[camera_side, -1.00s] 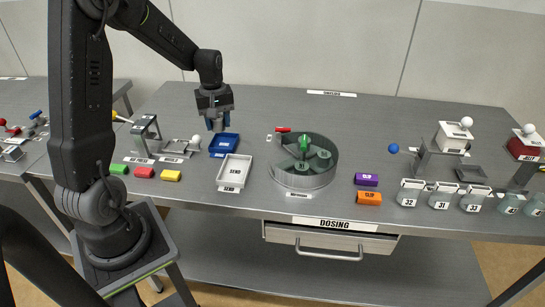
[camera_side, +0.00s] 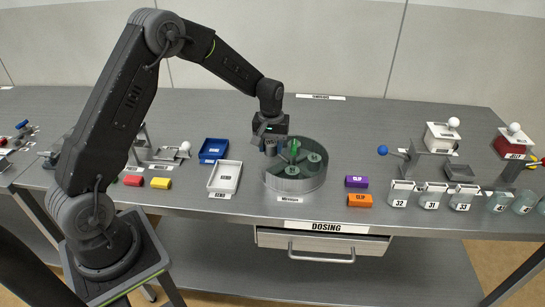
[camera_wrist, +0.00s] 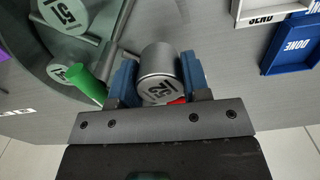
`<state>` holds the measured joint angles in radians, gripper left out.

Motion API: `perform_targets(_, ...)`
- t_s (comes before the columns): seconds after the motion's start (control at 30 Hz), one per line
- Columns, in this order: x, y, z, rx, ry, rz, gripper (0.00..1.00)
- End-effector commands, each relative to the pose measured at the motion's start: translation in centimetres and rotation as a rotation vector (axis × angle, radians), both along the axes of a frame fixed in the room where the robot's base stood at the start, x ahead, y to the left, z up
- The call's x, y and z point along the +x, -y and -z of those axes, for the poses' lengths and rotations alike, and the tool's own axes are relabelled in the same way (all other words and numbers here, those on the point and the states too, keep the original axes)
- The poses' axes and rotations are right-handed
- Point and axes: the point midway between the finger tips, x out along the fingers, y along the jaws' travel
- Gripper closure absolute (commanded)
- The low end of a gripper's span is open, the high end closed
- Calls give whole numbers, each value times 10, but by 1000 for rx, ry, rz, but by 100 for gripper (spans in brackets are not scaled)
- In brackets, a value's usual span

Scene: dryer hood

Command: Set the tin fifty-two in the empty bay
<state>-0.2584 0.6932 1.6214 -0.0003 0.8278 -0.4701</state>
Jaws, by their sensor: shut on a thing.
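My gripper (camera_wrist: 158,80) is shut on a grey metal tin with a white label (camera_wrist: 158,92), which appears to read 52, upside down in the wrist view. In the side view my gripper (camera_side: 270,146) is above the left back part of the round grey drum (camera_side: 293,186). The drum has dividers and a green knob (camera_side: 295,146) at its centre. In the wrist view the held tin is beside the drum's curved wall, on its outer side.
A blue DONE tray (camera_side: 213,149) and a white SEND tray (camera_side: 224,177) lie left of the drum. Purple (camera_side: 356,181) and orange (camera_side: 359,200) blocks lie right of it. A red piece (camera_wrist: 178,101) shows behind the held tin.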

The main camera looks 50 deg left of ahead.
Motion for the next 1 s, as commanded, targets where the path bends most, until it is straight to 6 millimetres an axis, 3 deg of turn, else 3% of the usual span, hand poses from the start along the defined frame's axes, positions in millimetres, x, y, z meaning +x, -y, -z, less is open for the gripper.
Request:
perform_targets(0.17,3,4,8,0,0,-1,81)
perform_targets(0.4,3,3,41,0,0,-2,81)
perform_targets(0.8,3,3,46,1,1,-2,81)
perform_targets(0.83,3,3,46,1,1,-1,54)
perform_targets(0.9,3,3,45,1,2,-1,48)
perform_targets(1.0,3,3,45,1,2,-1,46)
